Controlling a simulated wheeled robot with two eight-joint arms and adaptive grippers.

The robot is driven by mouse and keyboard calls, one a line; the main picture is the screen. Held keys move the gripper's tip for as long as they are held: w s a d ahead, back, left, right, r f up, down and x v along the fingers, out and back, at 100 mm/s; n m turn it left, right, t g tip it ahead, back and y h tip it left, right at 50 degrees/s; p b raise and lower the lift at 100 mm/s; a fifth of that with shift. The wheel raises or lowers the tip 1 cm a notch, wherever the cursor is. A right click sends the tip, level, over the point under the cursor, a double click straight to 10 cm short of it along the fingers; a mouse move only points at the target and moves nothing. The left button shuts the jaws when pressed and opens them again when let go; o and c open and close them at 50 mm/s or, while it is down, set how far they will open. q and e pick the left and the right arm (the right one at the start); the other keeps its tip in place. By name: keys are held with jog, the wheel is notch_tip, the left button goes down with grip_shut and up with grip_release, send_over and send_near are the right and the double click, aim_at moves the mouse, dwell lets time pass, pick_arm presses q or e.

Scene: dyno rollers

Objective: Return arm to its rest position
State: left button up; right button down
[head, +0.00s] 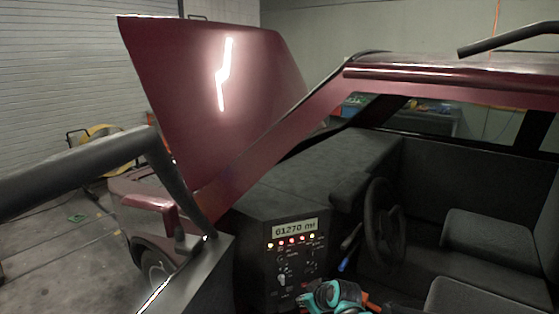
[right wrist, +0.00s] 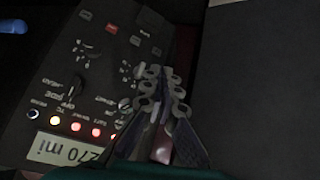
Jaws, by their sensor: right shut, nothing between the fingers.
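My right gripper (head: 338,296), teal and black with an orange part, shows at the bottom of the head view, in front of the lower part of the dashboard panel (head: 290,258). In the right wrist view its fingers (right wrist: 163,88) are together with nothing held, over or close to the panel's knobs and switches. Whether the fingertips touch the panel I cannot tell. The panel has a lit display (head: 296,228) reading 01270 mi and a row of small red and yellow lights. My left gripper is not in view.
A black steering wheel (head: 384,222) and dark seats (head: 487,243) are right of the panel. A blue-tipped lever (head: 344,264) is beside it. The vehicle's red hood (head: 210,95) is raised. A thick dark bar (head: 75,172) crosses at left. Concrete floor (head: 60,255) lies beyond.

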jog(key=s+d+r+m+h, duration=0.1)
jog(key=s+d+r+m, duration=0.2)
jog(key=s, duration=0.4)
jog(key=s+d+r+m+h, duration=0.1)
jog(key=s+d+r, duration=0.1)
jog(key=s+r, duration=0.4)
jog(key=s+d+f+m+h, duration=0.1)
jog(key=s+d+m, duration=0.1)
jog(key=s, duration=0.6)
jog(key=s+d+f+m+h, duration=0.1)
jog(key=s+d, duration=0.2)
jog(key=s, duration=0.5)
jog(key=shift+s+d+f+m, duration=0.15)
jog(key=shift+s+d+m, duration=0.15)
jog(key=shift+m, duration=0.1)
